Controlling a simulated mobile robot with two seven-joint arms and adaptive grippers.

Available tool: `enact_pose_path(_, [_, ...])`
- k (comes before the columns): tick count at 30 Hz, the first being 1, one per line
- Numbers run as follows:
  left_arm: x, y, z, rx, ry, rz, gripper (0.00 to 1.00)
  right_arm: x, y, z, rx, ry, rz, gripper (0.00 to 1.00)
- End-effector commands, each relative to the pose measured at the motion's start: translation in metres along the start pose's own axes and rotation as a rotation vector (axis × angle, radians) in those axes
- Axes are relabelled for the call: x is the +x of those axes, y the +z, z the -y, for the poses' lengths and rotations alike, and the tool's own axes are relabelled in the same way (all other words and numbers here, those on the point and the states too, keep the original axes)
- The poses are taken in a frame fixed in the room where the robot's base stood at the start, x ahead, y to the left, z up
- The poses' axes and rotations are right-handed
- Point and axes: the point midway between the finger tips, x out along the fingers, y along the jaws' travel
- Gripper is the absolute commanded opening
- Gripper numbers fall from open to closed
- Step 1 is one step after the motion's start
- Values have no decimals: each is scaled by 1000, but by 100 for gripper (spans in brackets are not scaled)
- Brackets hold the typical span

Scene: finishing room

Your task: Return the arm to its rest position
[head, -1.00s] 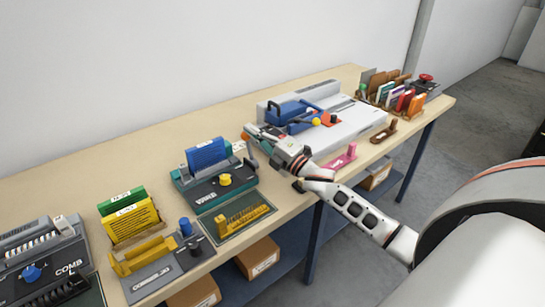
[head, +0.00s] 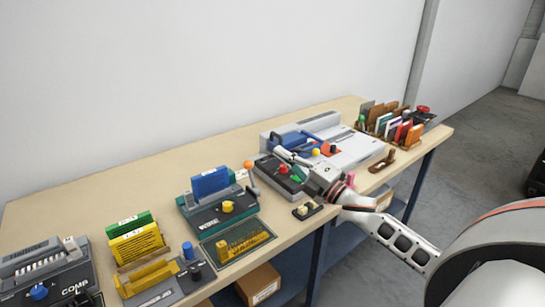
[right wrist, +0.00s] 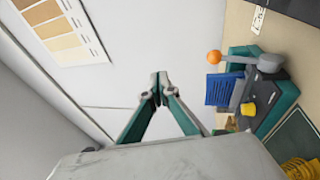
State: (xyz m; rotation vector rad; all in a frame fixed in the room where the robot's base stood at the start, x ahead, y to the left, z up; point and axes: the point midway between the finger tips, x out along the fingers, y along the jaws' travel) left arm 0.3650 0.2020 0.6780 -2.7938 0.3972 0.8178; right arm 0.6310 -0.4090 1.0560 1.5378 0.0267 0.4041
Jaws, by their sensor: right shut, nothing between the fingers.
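My right arm comes in from the right in the head view. Its gripper (head: 287,157) is over the back part of the bench, in front of the white machine with the blue handle. The fingers also show in the right wrist view (right wrist: 158,88), where their tips meet with nothing between them. Behind the tips there is only pale wall. My left gripper is in neither view.
The wooden bench (head: 130,190) runs along the wall. Close to the gripper stand a dark grey device with a red knob (head: 283,170), the white machine (head: 355,148) and a teal machine (head: 212,216) with a blue block. Grey floor lies right of the bench.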

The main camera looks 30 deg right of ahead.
Motion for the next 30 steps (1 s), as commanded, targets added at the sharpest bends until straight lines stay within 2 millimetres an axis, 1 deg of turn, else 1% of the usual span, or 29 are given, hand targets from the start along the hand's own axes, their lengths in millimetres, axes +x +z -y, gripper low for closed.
enact_pose_path(3, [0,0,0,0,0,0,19,-6,0,-5,0,-1,-1,0])
enact_pose_path(6, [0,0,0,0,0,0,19,-7,0,-7,0,1,-1,0])
enact_pose_path(23, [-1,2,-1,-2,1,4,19,-8,-1,-5,6,-4,3,0])
enact_pose_path(26, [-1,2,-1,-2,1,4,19,-13,-6,9,36,-37,34,0])
enact_pose_path(29, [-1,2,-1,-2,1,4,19,-26,-17,36,102,-107,104,0])
enact_pose_path(30, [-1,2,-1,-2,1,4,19,-33,-22,49,136,-144,143,0])
